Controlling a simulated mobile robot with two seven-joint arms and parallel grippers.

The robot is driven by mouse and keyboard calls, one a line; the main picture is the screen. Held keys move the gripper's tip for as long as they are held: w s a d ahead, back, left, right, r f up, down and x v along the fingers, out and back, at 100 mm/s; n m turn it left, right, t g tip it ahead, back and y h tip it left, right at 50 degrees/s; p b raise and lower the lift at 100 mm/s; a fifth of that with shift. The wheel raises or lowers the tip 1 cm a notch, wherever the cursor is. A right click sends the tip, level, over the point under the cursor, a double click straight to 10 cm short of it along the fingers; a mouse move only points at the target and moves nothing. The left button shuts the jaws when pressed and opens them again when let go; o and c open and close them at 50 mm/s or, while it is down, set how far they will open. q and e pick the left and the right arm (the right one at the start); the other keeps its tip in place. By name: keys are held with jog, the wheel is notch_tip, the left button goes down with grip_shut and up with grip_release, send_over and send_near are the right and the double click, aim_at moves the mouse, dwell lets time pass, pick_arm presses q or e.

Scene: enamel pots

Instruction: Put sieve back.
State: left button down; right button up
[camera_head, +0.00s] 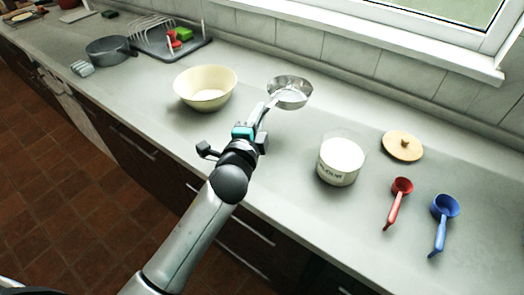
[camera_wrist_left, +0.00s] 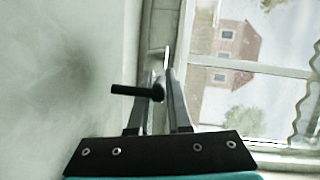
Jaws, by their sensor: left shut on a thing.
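The metal sieve (camera_head: 289,93) is a round, shallow bowl in the middle of the head view, behind the worktop's centre. My left gripper (camera_head: 266,108) is shut on its handle, with the sieve beyond the fingertips. In the left wrist view a dark handle (camera_wrist_left: 130,90) lies across the fingers (camera_wrist_left: 164,82); the sieve's bowl cannot be made out there. I cannot tell how high the sieve is over the worktop. My right gripper is not in view.
A cream bowl (camera_head: 206,90) stands left of the sieve. A jar of white powder (camera_head: 340,162), a wooden lid (camera_head: 402,146), a red scoop (camera_head: 399,200) and a blue scoop (camera_head: 442,222) are to the right. A dish rack (camera_head: 160,42) and grey pot (camera_head: 108,50) stand far left.

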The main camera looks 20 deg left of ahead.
pick_arm(q)
notch_tip(320, 180, down, 5)
jog(key=shift+f+b, duration=0.15)
jog(key=shift+b, duration=0.75)
jog(key=shift+f, duration=0.3)
jog(key=shift+f+b, duration=1.15)
jog(key=shift+f, duration=0.9)
jog(key=c, duration=0.8)
grip_release()
jog(key=shift+c, duration=0.2)
